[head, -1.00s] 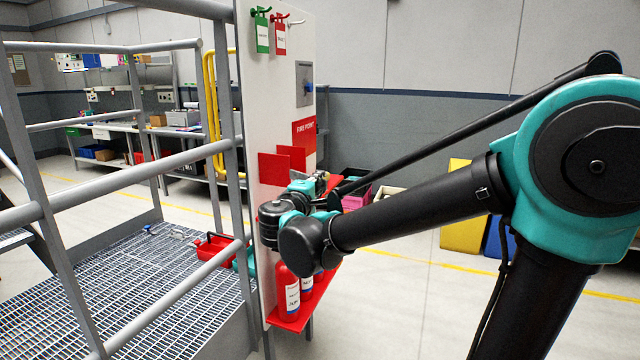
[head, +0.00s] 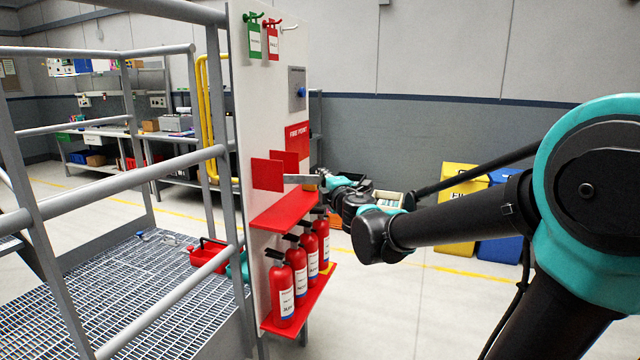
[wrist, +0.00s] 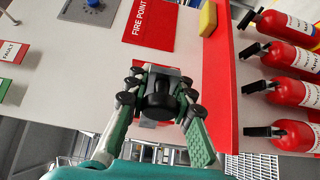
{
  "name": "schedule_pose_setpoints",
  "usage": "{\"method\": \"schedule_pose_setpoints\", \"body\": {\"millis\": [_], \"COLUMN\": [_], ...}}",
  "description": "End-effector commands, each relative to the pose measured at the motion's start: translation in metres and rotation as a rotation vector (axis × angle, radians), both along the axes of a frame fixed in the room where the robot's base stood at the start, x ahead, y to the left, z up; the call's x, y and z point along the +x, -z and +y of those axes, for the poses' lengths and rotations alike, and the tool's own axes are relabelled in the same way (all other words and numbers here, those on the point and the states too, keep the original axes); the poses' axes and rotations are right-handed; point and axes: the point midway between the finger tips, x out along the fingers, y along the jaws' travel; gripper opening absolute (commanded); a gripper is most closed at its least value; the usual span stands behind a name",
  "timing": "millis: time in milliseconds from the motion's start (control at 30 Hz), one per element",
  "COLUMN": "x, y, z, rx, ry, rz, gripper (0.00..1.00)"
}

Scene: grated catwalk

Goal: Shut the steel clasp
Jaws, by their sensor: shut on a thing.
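My gripper (head: 324,181) is beside the white board, in front of two red plates (head: 267,174) that stand out from it. A flat grey metal piece (head: 301,179), seemingly part of the steel clasp, spans from the plates to my gripper. In the wrist view my gripper (wrist: 160,100) has its fingers closed on both sides of a black round knob (wrist: 160,88). A grey block shows behind the knob, with red edges around it. The knob hides most of the clasp, so I cannot tell whether it is shut.
A red shelf (head: 285,208) is just below my gripper, with several fire extinguishers (head: 281,290) on a lower shelf. Catwalk railings (head: 130,182) stand left of the board; open floor (head: 400,320) is to the right.

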Motion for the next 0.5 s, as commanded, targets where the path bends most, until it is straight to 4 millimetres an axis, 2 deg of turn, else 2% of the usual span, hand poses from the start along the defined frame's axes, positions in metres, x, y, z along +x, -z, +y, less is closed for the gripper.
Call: {"method": "schedule_pose_setpoints", "body": {"millis": [167,500], "x": [0.020,0.053], "y": [0.000,0.000], "z": [-0.003,0.009], "rx": [0.000,-0.001], "ry": [-0.143,-0.460], "rz": [0.000,-0.001], "gripper": [0.00,0.00]}}
